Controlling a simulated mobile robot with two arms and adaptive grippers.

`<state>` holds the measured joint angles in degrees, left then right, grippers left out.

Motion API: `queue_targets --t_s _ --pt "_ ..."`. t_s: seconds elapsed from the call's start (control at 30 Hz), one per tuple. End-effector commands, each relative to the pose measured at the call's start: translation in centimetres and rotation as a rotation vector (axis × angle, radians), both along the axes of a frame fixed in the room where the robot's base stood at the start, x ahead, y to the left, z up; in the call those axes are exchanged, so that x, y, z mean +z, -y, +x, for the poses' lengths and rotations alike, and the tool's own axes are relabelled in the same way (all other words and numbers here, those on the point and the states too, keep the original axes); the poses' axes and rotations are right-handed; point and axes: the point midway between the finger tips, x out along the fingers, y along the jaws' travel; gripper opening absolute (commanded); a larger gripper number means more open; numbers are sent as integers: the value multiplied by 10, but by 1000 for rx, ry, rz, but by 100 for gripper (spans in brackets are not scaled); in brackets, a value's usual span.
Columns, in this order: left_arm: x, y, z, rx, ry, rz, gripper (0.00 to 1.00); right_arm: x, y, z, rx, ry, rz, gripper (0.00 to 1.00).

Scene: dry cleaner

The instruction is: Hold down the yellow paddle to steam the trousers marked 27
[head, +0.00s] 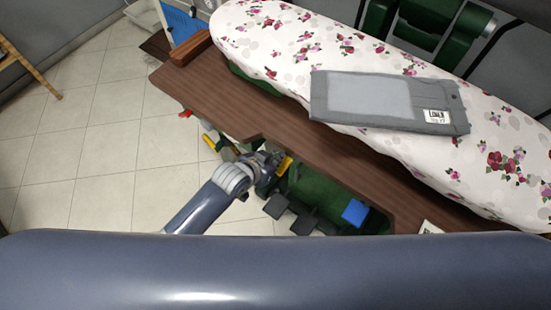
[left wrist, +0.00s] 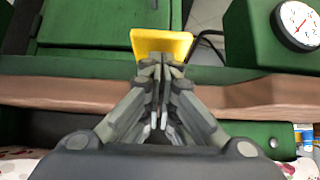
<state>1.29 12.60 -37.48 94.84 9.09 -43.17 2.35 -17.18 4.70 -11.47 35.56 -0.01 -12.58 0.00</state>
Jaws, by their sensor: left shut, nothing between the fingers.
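The yellow paddle (head: 286,165) is below the brown board's front edge. It shows in the left wrist view (left wrist: 162,41) as a yellow plate at the top middle. My left gripper (left wrist: 161,62) is shut and empty. Its fingertips overlap the paddle's lower edge there; I cannot tell whether they press on it. In the head view, the left gripper (head: 272,168) is right beside the paddle. Grey folded trousers (head: 370,98) lie flat on the flowered ironing board (head: 270,30). Their white tag (head: 437,116) is too small to read surely. My right gripper is not in view.
The brown wooden board (head: 225,90) overhangs the paddle. Another yellow part (head: 209,142) is to the left. A round gauge (left wrist: 300,24) is at the upper right. Tiled floor is open at left.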

Motion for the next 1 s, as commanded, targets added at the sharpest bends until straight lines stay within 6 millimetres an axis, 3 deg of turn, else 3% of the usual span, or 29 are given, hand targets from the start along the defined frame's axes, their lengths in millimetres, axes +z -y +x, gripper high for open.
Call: queue_targets --t_s 0.23,0.63,1.0 --pt "-10 -2 -3 1 37 -28 0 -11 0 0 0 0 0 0" --pt "-34 -6 -8 1 237 -173 0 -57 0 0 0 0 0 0" --pt "-34 -6 -9 0 261 -190 0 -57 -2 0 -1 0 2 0"
